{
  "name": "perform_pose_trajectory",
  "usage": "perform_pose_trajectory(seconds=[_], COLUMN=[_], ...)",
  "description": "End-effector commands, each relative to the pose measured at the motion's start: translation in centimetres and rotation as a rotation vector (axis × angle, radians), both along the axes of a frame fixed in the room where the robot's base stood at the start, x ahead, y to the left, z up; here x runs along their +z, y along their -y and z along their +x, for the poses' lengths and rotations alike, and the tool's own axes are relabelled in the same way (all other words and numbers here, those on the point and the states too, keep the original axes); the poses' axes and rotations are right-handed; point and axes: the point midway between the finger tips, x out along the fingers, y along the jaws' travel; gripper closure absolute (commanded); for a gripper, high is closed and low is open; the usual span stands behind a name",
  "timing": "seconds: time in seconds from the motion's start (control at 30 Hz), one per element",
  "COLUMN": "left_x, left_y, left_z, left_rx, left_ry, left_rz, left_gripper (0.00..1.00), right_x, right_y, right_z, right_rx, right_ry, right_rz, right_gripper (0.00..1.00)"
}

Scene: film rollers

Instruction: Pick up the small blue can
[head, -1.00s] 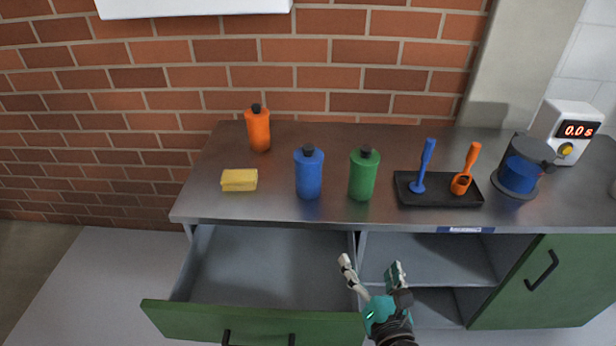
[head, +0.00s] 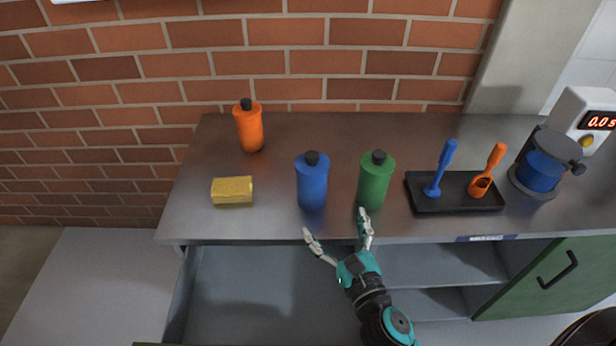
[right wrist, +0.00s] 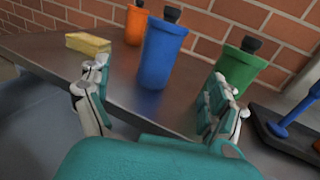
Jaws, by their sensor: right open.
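The small blue can (head: 311,184) is a blue bottle with a black cap, standing upright on the metal counter between the yellow sponge and the green bottle. It also shows in the right wrist view (right wrist: 161,55), ahead of and between the fingers. My right gripper (head: 337,226) is open and empty at the counter's front edge, just short of the blue can and apart from it. Its two fingers also show in the right wrist view (right wrist: 155,105). My left gripper is not in view.
A green bottle (head: 375,182) stands close right of the blue can. A yellow sponge (head: 232,191) lies left, an orange bottle (head: 249,128) behind. A black tray (head: 455,198) with two scoops and a blue-filled container (head: 541,171) are right. An open drawer (head: 255,290) lies below.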

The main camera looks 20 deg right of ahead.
Motion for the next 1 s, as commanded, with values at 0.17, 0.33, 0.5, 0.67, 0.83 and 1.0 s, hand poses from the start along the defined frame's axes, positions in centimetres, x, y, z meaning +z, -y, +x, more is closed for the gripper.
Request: perform_pose_trajectory(seconds=[0.17, 0.33, 0.5, 0.67, 0.83, 1.0], left_x=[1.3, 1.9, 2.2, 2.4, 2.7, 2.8], left_y=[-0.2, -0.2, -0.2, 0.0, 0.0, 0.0], left_z=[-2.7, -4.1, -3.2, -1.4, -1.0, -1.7], left_rx=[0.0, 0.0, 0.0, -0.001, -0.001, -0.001], left_ry=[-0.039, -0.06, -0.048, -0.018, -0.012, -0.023], left_rz=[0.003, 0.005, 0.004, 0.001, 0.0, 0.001], left_gripper=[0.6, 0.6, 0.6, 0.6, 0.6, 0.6], right_x=[0.4, 0.3, 0.1, -0.1, -0.6, -0.8], right_y=[-0.1, -0.3, -0.4, -0.4, -0.3, -0.3], right_z=[4.1, 7.7, 9.9, 10.8, 13.2, 15.3], right_rx=[-0.001, -0.001, -0.001, -0.001, -0.002, -0.001], right_ry=[0.003, 0.003, 0.0, 0.0, 0.001, 0.001], right_rz=[0.0, 0.0, 0.0, 0.001, 0.003, 0.001], right_gripper=[0.07, 0.07, 0.07, 0.07, 0.07, 0.07])
